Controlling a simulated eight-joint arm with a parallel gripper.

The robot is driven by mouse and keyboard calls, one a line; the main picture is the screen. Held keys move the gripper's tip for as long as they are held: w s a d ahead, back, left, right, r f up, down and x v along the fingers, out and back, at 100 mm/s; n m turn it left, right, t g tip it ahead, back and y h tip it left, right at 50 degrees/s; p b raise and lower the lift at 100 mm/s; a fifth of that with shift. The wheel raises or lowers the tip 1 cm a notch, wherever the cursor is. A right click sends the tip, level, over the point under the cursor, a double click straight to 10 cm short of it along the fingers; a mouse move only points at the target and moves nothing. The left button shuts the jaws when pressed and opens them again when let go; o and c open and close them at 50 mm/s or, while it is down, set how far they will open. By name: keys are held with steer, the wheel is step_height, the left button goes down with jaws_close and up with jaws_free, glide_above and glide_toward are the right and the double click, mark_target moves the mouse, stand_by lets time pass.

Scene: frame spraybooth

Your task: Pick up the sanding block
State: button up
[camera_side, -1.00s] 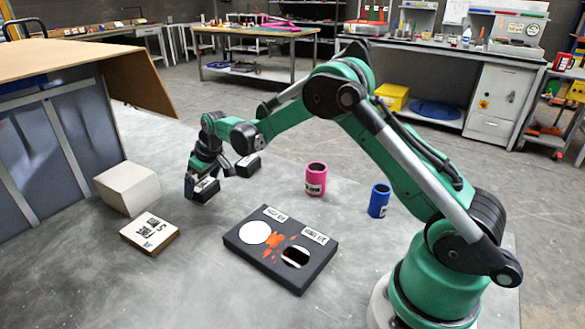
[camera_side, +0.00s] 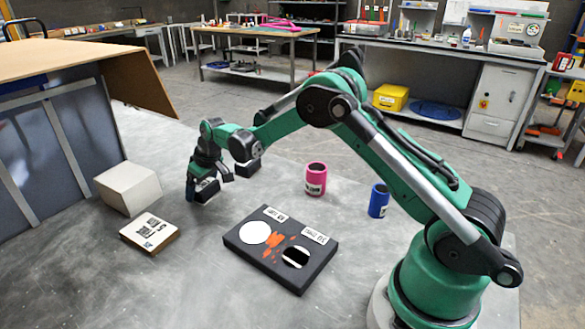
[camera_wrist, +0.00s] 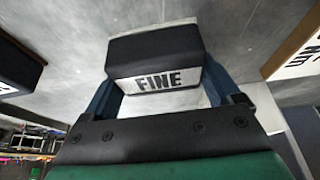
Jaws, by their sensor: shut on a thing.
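A dark sanding block (camera_side: 207,190) with a white label is at my gripper (camera_side: 207,180), on the grey table's left side. In the wrist view the block (camera_wrist: 155,48) lies between both fingers, its label reading "FINE" towards the camera. My gripper (camera_wrist: 160,85) is shut on it. Whether the block touches the table is hard to tell. A second dark block (camera_side: 248,168) stands just behind and to the right; a dark block with a pale label (camera_wrist: 15,65) also shows at the left edge of the wrist view.
A flat labelled box (camera_side: 150,232) and a pale block (camera_side: 128,188) stand left of my gripper. A black board (camera_side: 235,240) with a white disc lies in front. A pink cup (camera_side: 316,179) and blue cup (camera_side: 379,201) stand right. A booth (camera_side: 60,140) borders the left.

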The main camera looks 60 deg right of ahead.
step_height(320, 180, up, 20)
stand_by(0.4)
